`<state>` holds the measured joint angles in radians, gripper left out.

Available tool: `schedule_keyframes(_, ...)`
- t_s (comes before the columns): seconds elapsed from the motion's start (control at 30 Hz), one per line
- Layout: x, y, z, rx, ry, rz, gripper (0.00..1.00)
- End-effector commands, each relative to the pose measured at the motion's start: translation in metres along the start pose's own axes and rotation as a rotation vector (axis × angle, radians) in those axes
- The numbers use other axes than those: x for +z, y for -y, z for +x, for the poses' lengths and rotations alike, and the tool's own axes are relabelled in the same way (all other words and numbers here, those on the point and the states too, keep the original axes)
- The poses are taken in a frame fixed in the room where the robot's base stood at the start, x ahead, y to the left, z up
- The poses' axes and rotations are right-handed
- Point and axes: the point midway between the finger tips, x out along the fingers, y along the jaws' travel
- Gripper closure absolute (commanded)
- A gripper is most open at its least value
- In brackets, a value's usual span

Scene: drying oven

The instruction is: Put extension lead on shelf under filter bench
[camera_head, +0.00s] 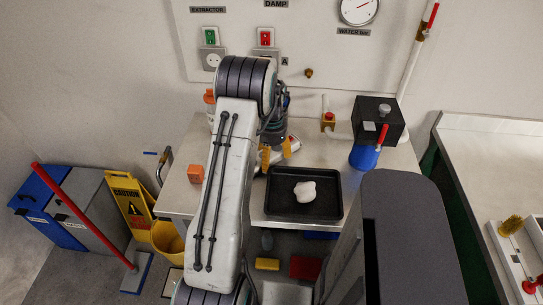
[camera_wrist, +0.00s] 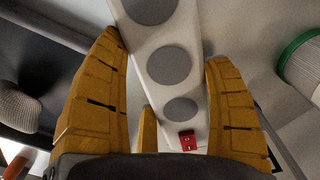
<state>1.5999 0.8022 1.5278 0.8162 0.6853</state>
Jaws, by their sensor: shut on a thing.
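The extension lead (camera_wrist: 172,60) is a white strip with several round grey sockets and a red switch, seen close up in the wrist view. My gripper (camera_wrist: 165,95) has its yellow fingers on both sides of the strip and is shut on it. In the head view my gripper (camera_head: 277,153) points down over the back of a pale bench (camera_head: 185,190), left of a black tray. My arm and fingers mostly hide the lead there. Below the bench's front edge is a lower level, probably a shelf, with a yellow item (camera_head: 267,264) and a red item (camera_head: 305,267).
The black tray (camera_head: 330,213) holds a white lump (camera_head: 305,191). A black box (camera_head: 379,122) and a blue container (camera_head: 364,157) stand at the bench's right. An orange block (camera_head: 196,174) is at its left. A yellow bucket (camera_head: 168,240) and caution sign (camera_head: 128,203) stand on the floor left.

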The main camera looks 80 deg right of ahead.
Motion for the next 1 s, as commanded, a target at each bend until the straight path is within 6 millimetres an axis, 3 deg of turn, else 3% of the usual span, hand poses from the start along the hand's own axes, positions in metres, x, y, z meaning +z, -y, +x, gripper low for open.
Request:
schedule_keyframes(0.03, 0.0, 0.0, 0.002, -0.001, -0.001, 0.0, 0.61)
schedule_keyframes(0.07, 0.0, 0.0, 0.002, 0.0, 0.0, 0.0, 0.22)
schedule_keyframes(0.3, 0.0, 0.0, 0.001, 0.0, 0.0, 0.0, 0.01)
schedule_keyframes(0.7, 0.0, 0.0, -0.005, -0.001, -0.001, 0.0, 0.0)
schedule_keyframes(1.0, -0.001, 0.001, -0.051, -0.004, -0.004, 0.0, 0.0)
